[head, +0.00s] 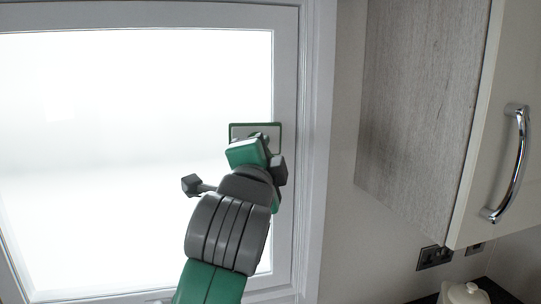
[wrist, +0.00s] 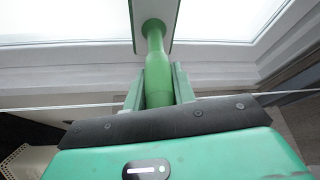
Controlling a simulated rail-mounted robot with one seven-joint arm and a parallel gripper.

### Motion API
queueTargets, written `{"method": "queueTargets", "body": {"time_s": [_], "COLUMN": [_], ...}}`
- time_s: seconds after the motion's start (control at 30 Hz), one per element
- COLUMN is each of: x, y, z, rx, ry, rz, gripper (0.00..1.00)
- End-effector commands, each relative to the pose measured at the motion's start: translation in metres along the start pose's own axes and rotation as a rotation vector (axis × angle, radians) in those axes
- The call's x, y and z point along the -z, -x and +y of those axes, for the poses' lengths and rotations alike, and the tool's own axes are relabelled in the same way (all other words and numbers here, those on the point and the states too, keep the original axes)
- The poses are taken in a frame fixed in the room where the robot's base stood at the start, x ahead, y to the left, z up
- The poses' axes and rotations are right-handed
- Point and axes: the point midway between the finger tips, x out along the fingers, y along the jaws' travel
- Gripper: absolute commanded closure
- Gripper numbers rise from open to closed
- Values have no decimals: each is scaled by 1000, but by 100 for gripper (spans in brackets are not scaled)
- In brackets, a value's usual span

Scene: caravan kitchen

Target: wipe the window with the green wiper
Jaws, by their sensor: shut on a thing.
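The green wiper (wrist: 158,66) has a round green handle and a flat pad. My gripper (wrist: 158,82) is shut on the handle, with a green finger on each side. In the head view the wiper's green-rimmed pad (head: 268,129) overlaps the right edge of the window (head: 130,130), about mid-height, with part over the white frame. The window glass is bright white. My arm hides the lower right of the pane and part of the pad. I cannot tell whether the pad touches the glass.
A white window frame (head: 285,80) surrounds the pane. A grey wood-grain cupboard (head: 420,100) with a chrome handle (head: 519,165) hangs at the right. Below it are dark sockets (head: 434,257) and a cream lidded pot (head: 464,293). The glass to the left is clear.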

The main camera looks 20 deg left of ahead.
Motion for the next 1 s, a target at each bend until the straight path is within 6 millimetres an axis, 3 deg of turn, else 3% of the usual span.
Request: {"method": "queueTargets", "body": {"time_s": [0.03, 1.0], "x": [-21, -135], "y": [2, 55], "z": [0, -38], "rx": [2, 3], "ry": [-5, -3], "rz": [-28, -33], "gripper": [100, 100]}}
